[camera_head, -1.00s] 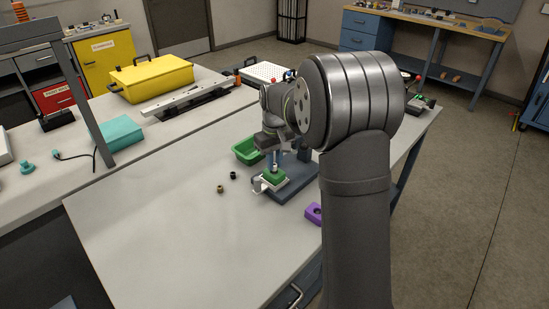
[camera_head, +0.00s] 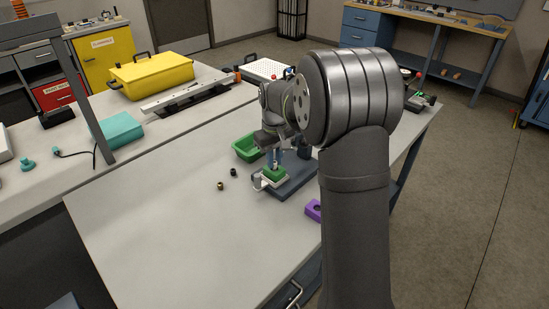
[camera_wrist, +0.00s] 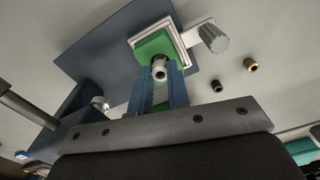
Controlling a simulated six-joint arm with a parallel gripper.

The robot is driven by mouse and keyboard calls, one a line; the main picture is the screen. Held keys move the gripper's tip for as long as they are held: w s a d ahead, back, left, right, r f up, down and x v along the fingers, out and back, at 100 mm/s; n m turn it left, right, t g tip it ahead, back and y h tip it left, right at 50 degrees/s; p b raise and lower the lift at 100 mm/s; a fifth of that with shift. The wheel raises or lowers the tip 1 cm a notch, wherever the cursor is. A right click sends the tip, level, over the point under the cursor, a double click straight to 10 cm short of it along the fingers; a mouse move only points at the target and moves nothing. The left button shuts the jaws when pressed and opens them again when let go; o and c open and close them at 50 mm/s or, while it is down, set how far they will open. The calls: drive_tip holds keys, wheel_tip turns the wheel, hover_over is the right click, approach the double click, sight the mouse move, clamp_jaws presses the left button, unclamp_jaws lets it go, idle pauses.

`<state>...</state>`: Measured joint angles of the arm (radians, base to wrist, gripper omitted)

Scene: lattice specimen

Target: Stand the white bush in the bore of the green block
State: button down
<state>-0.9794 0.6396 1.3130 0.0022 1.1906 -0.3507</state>
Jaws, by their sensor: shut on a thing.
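My gripper (camera_wrist: 159,92) has blue fingers and is shut on the white bush (camera_wrist: 160,68), a short pale tube with a dark hole in its near end. The green block (camera_wrist: 150,48) sits in a pale clamp right beyond the bush in the wrist view. In the head view the green block (camera_head: 275,171) lies directly below my gripper (camera_head: 275,159). The bush overlaps the block in the wrist view and hides the bore. I cannot tell whether the bush's far end is inside the bore.
The clamp (camera_wrist: 186,38) with its grey knob (camera_wrist: 214,39) stands on a blue-grey base plate (camera_head: 300,184). A black bush (camera_head: 233,172) and a brass bush (camera_head: 220,186) stand loose to the left. A green tray (camera_head: 240,151) is behind; a purple block (camera_head: 313,210) lies right.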

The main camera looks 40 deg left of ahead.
sight(275, 162)
drive_tip(key=shift+f, duration=0.45)
idle(0.4)
drive_tip(key=c, duration=0.8)
unclamp_jaws()
drive_tip(key=shift+r, duration=0.1)
drive_tip(key=shift+r, duration=2.45)
